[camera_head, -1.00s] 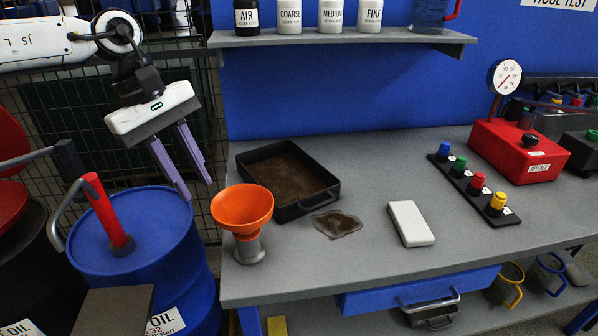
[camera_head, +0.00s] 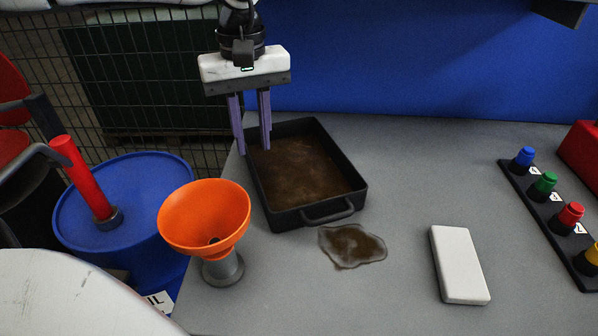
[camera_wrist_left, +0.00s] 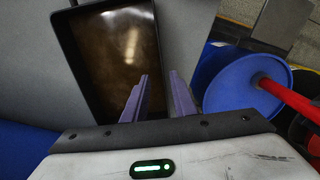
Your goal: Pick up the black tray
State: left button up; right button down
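The black tray (camera_head: 288,216) stands on the grey bench in the head view, with brown liquid in it and a handle on its near side. It also shows in the left wrist view (camera_wrist_left: 77,62). My left gripper (camera_head: 253,150) is at the tray's far left, with its purple fingers pointing down. In the left wrist view the fingers (camera_wrist_left: 159,76) are apart, with the tray's side wall lined up between them. I cannot tell whether they touch it. My right gripper is not in view.
An orange funnel (camera_head: 204,215) stands in front of the tray's left side. A brown puddle (camera_head: 352,245) lies by the handle, and a white block (camera_head: 459,264) lies farther right. A blue drum (camera_head: 125,205) with a red-handled pump (camera_head: 82,178) stands left of the bench.

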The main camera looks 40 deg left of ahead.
aim_at(253, 167)
pick_arm(q)
jog(key=f, duration=0.2)
jog(key=s+f, duration=0.1)
jog(key=f, duration=0.1)
jog(key=shift+d, duration=0.1)
jog(key=shift+f, duration=0.4)
jog(key=shift+w, duration=0.1)
grip_shut()
jog(key=shift+r, duration=0.15)
dwell(0.7)
